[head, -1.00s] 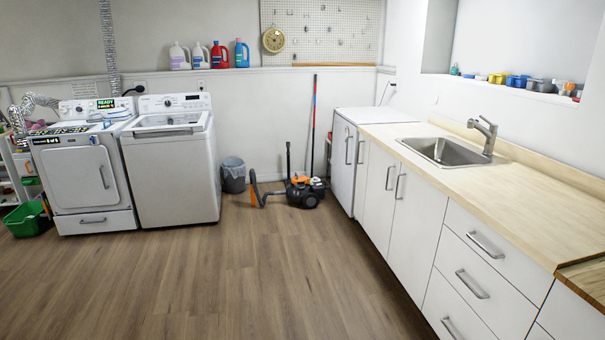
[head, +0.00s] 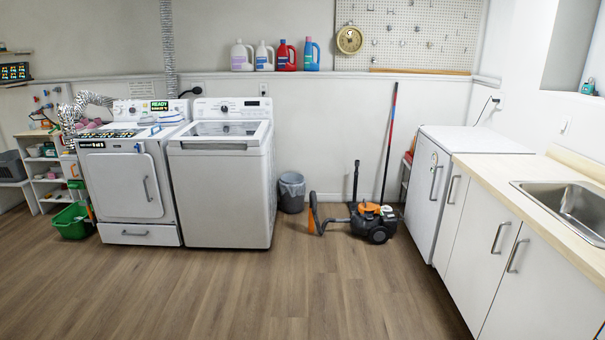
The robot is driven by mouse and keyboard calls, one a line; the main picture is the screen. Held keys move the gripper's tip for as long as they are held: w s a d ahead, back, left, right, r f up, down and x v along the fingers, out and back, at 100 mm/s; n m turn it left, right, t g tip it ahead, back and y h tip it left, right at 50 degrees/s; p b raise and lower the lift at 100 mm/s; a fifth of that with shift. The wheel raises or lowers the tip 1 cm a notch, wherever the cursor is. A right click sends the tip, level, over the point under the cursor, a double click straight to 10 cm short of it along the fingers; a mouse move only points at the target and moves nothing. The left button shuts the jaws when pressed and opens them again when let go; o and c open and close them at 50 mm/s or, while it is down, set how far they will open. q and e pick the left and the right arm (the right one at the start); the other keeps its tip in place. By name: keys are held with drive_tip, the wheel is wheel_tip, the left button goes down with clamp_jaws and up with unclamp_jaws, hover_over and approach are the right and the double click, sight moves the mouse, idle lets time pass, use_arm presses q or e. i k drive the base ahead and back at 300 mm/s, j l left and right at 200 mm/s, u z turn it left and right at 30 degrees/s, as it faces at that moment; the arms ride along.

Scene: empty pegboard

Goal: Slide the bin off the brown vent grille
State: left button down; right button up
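A small grey bin (head: 292,193) with a light liner over its rim stands upright on the floor against the back wall. It is just right of the white top-loading washer (head: 222,180) and left of the orange and black vacuum (head: 372,222). I cannot make out a brown vent grille; whether it lies under or behind the bin is hidden. Neither of my grippers shows in the head view.
Wood floor (head: 270,300) is clear in front of the bin. White cabinets (head: 480,240) with a sink line the right side. A green tub (head: 72,221) sits at the left beside the dryer (head: 125,185).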

sight(290, 205)
drive_tip(key=i, duration=1)
drive_tip(key=i+j, duration=0.1)
drive_tip(key=i, duration=0.95)
drive_tip(key=i+z, duration=0.1)
drive_tip(key=i, duration=0.9)
drive_tip(key=i+j, duration=0.15)
drive_tip(key=i, duration=0.9)
drive_tip(key=i+j, duration=0.1)
drive_tip(key=i, duration=0.9)
drive_tip(key=i+j+z, duration=0.2)
drive_tip(key=i, duration=0.2)
drive_tip(key=i+z, duration=0.2)
drive_tip(key=i, duration=0.2)
